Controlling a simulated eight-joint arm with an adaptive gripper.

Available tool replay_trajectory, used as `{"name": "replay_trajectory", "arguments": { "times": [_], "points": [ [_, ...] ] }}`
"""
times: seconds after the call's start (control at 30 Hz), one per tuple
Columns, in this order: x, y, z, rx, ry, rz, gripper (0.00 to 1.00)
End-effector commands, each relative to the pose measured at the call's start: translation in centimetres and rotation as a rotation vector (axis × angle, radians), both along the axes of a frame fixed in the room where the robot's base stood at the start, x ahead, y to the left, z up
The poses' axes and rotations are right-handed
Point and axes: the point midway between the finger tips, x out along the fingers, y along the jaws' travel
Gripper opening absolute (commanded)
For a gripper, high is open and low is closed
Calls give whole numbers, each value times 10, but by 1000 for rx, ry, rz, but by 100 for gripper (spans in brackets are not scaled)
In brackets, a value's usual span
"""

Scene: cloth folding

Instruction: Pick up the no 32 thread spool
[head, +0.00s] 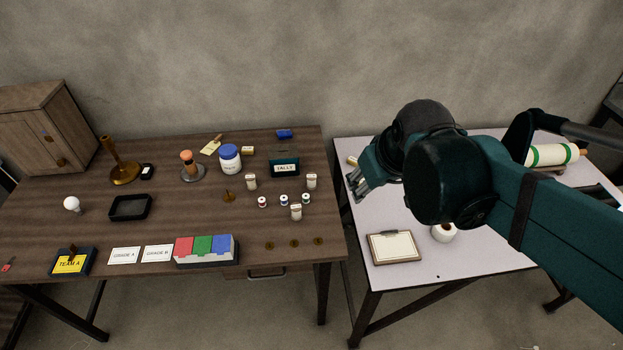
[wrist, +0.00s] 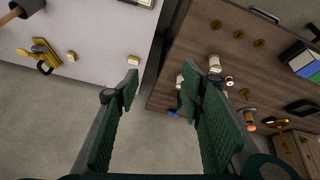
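On the brown table, three small round pieces with white sides stand in a row: one with a red top (head: 262,201), one blue (head: 284,200) and one green (head: 306,199). Three taller white labelled pieces stand around them: back left (head: 251,182), back right (head: 312,181) and front (head: 296,212). No number is readable, so I cannot tell which is the no 32 spool. My gripper (head: 358,184) is above the left edge of the pale table, right of these pieces. In the wrist view its fingers (wrist: 160,82) are wide apart with nothing between them.

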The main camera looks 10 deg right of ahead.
Motion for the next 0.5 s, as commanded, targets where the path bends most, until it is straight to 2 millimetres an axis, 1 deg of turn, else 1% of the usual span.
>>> {"name": "replay_trajectory", "arguments": {
  "times": [0.03, 0.2, 0.5],
  "points": [
    [7, 2, 4, -8, 9, 18, 39],
    [26, 9, 7, -37, 44, 85, 39],
    [60, 22, 8, -85, 104, 208, 39]
  ]
}}
